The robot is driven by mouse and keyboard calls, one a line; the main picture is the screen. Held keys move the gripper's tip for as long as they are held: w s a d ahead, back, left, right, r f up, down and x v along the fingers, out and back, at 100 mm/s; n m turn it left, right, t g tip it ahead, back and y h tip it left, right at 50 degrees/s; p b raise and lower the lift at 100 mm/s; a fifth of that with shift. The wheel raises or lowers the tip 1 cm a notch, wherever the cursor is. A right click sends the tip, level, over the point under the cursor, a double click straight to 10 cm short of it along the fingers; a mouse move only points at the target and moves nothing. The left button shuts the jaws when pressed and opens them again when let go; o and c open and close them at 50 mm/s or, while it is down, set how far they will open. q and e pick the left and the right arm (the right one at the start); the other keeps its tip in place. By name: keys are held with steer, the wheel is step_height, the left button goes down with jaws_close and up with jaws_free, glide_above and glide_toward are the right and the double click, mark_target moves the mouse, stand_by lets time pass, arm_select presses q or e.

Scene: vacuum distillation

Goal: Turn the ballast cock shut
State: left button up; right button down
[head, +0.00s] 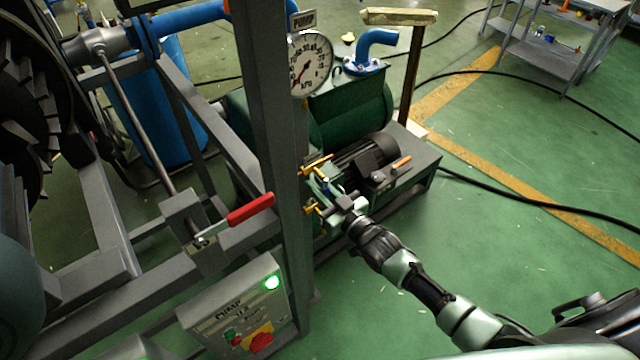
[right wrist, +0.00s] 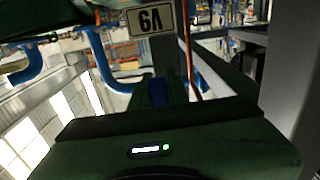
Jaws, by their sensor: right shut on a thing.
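My right gripper (head: 324,190) reaches in from the lower right to the small brass fittings (head: 315,165) beside the grey upright, in front of the green pump (head: 345,115). Its jaws are shut on a small part that they mostly hide; I take this to be the ballast cock. In the right wrist view, a narrow blue piece (right wrist: 157,92) shows between the green fingers. A plate (right wrist: 151,21) reading V9 appears upside down just beyond them. The cock's angle cannot be made out.
A round gauge (head: 310,63) is on the grey upright (head: 270,110) left of my gripper. A red-handled lever (head: 250,209) and a pump switch box (head: 240,305) with a lit green lamp are nearer. Black cables (head: 530,200) cross the floor at right.

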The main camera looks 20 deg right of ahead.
steer(key=shift+a+f, duration=0.1)
steer(key=shift+f, duration=0.05)
stand_by(0.3)
steer(key=c, duration=1.4)
jaws_free()
steer(key=shift+o, duration=0.2)
steer(key=v, duration=0.8)
steer(key=shift+b, duration=0.45)
